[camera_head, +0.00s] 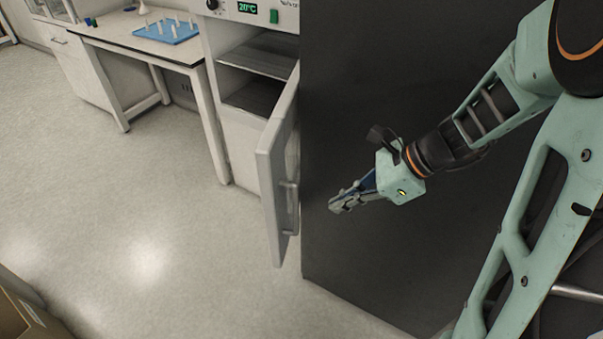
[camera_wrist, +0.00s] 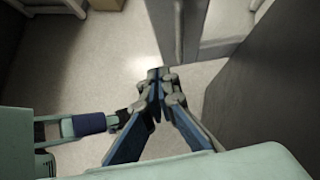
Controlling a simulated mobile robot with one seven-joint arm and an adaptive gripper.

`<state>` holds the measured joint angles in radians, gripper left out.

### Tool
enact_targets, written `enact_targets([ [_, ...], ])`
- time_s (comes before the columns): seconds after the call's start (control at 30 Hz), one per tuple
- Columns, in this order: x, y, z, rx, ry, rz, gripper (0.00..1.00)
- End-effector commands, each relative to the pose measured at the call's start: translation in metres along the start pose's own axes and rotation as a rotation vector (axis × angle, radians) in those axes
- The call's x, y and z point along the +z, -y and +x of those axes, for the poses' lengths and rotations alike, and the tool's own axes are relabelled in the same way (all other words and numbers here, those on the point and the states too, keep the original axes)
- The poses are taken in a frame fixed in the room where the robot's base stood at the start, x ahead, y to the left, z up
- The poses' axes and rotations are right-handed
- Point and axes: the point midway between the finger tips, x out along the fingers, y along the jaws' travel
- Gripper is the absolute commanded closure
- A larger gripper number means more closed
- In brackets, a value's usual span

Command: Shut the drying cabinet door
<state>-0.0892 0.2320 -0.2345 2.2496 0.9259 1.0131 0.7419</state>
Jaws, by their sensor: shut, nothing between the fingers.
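The drying cabinet (camera_head: 240,120) stands at the upper middle of the head view, with a lit 20°C display on top and dark shelves inside. Its pale door (camera_head: 268,190) stands open, swung outward, with a bar handle on its right face. My gripper (camera_head: 335,206) is shut and empty. It is to the right of the door, apart from it, in front of a dark panel. The shut fingertips (camera_wrist: 157,74) show in the middle of the wrist view, below the door's edge.
A large dark panel (camera_head: 370,90) stands right of the cabinet, close to my arm. A white table (camera_head: 150,45) with a blue mat (camera_head: 165,32) stands at the upper left. A cardboard box (camera_head: 25,315) is at the lower left. The floor left of the door is clear.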

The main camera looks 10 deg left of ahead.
Motion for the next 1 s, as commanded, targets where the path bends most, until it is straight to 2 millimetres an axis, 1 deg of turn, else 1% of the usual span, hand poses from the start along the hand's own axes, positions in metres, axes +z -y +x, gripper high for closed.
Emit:
enact_targets([
  [0.03, -0.009, 0.002, 0.009, -0.006, 0.024, 0.031, 1.0],
  [0.1, -0.012, 0.005, 0.014, -0.015, 0.052, 0.056, 1.0],
  [0.33, -0.014, 0.009, 0.024, -0.025, 0.09, 0.087, 1.0],
  [0.43, -0.013, 0.009, 0.035, -0.025, 0.089, 0.086, 1.0],
  [0.57, -0.012, 0.009, 0.06, -0.022, 0.088, 0.086, 1.0],
  [0.7, -0.009, 0.009, 0.091, -0.022, 0.088, 0.086, 1.0],
  [0.87, -0.006, 0.01, 0.123, -0.022, 0.087, 0.085, 1.0],
  [0.9, 0.001, 0.012, 0.126, -0.024, 0.088, 0.082, 1.0],
  [1.0, 0.013, 0.013, 0.134, -0.025, 0.088, 0.083, 1.0],
])
